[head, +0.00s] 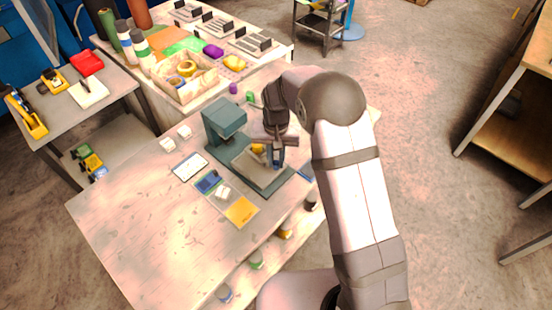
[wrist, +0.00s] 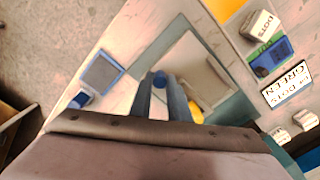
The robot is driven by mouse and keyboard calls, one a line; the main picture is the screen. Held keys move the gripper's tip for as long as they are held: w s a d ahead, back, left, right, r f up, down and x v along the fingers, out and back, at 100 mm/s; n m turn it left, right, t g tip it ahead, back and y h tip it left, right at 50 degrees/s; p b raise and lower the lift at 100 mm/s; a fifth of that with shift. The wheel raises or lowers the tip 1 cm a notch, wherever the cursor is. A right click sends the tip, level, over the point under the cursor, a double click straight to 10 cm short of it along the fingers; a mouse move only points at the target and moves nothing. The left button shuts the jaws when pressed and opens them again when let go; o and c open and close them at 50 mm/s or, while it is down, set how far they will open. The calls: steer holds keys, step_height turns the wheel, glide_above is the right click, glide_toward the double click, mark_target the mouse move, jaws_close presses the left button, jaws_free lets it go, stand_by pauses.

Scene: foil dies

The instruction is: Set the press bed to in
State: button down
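The teal press (head: 224,118) stands on the workbench, its base reaching toward the front right. Its bed is a pale flat plate (head: 250,166) on that base, and it also shows in the wrist view (wrist: 190,62). My gripper (head: 278,160) points down over the right side of the bed. In the wrist view its two fingers (wrist: 161,92) are a little apart, with a round blue knob (wrist: 160,79) between their tips. I cannot tell if they press on it. A yellow piece (wrist: 195,110) is beside the right finger, partly hidden. The press head is outside the wrist view.
A white lettered card (head: 189,166) lies left of the press. A tray strip with an orange patch (head: 241,211) and small blocks lies in front. Two pale blocks (head: 175,137) are at the left. A blue pad (wrist: 101,74) lies near the bench edge. The bench's front left is clear.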

mark_target(266, 161)
steer(key=shift+w+a, duration=1.45)
steer(key=shift+w, duration=0.1)
steer(key=c, duration=1.9)
jaws_free()
steer(key=shift+c, duration=0.2)
steer(key=shift+r, duration=0.1)
step_height(266, 161, up, 7)
steer(key=b, duration=0.2)
steer(key=shift+r+b, duration=0.15)
steer(key=shift+b, duration=0.25)
